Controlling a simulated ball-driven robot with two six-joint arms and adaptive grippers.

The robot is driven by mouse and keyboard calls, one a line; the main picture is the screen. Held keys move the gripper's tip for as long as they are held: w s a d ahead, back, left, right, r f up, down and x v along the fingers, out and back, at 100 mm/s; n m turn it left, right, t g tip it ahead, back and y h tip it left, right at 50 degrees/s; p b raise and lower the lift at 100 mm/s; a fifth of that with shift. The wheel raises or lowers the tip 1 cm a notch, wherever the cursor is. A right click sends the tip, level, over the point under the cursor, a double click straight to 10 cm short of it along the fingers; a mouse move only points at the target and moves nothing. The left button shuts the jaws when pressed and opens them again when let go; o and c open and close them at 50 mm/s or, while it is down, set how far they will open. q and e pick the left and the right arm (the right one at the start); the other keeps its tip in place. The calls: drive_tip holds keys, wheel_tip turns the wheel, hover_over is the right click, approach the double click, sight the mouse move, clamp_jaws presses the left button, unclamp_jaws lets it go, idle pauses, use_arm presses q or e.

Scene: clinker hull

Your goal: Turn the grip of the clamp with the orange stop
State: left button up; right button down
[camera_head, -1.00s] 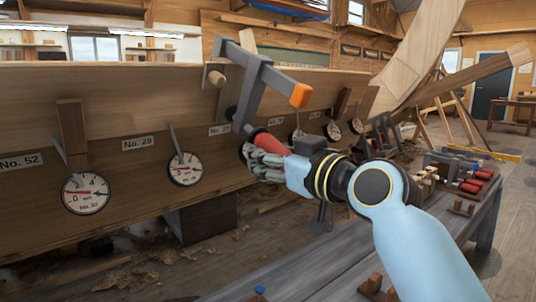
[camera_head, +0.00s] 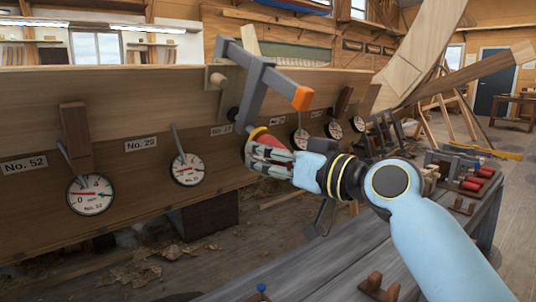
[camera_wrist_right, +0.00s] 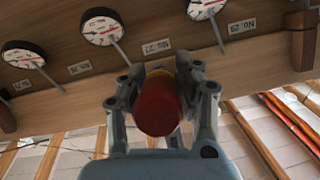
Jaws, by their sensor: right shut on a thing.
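The clamp (camera_head: 250,80) is a grey bar clamp on the plank edge, with an orange stop (camera_head: 303,98) at the end of its bar. Its red grip (camera_head: 257,136) sits below the bar and is partly covered by my right gripper (camera_head: 262,154). In the right wrist view the red grip (camera_wrist_right: 158,106) is seen end-on, with a yellow band behind it. The fingers of my right gripper (camera_wrist_right: 160,92) lie on both sides of it, shut on it. My left gripper is not in view.
Dial gauges labelled No. 52 (camera_head: 90,194) and No. 29 (camera_head: 188,169) hang on the planking (camera_head: 140,190) at left. A grey bench (camera_head: 330,270) runs below my right arm. A rack with red handles (camera_head: 470,184) stands at right.

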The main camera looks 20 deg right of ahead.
drive_tip(key=shift+m+y, duration=0.3)
drive_tip(key=shift+y, duration=0.1)
drive_tip(key=shift+r, duration=0.1)
drive_tip(key=c, duration=0.9)
unclamp_jaws()
drive_tip(key=shift+o, duration=0.2)
drive_tip(key=v, duration=1.2)
drive_tip(key=shift+d+r, duration=0.1)
drive_tip(key=shift+d, duration=0.05)
